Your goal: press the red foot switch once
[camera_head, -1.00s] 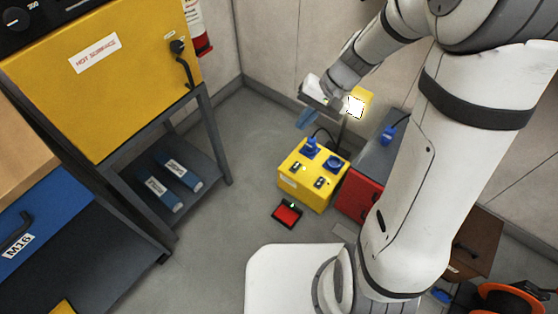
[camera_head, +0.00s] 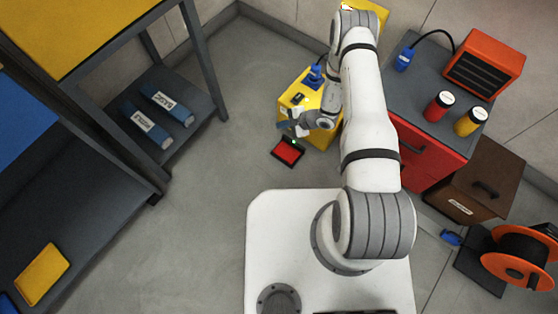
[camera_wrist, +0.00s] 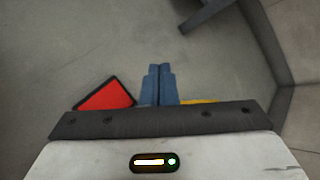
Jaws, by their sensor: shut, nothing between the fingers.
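The red foot switch (camera_head: 288,151) lies on the grey floor in front of the yellow box, a red pad in a black frame with a small green light at its far edge. In the wrist view the foot switch (camera_wrist: 106,96) shows left of my fingers, partly hidden by the gripper body. My gripper (camera_head: 283,125) is just above and beyond the switch in the head view, close to the front of the yellow box. Its blue fingers (camera_wrist: 158,84) are together and empty. I see no contact with the switch.
The yellow box (camera_head: 297,92) with a blue plug stands right behind the switch, partly hidden by my arm. A red cabinet (camera_head: 425,160) stands to its right. A dark steel rack (camera_head: 205,70) is at left. The floor left of the switch is clear.

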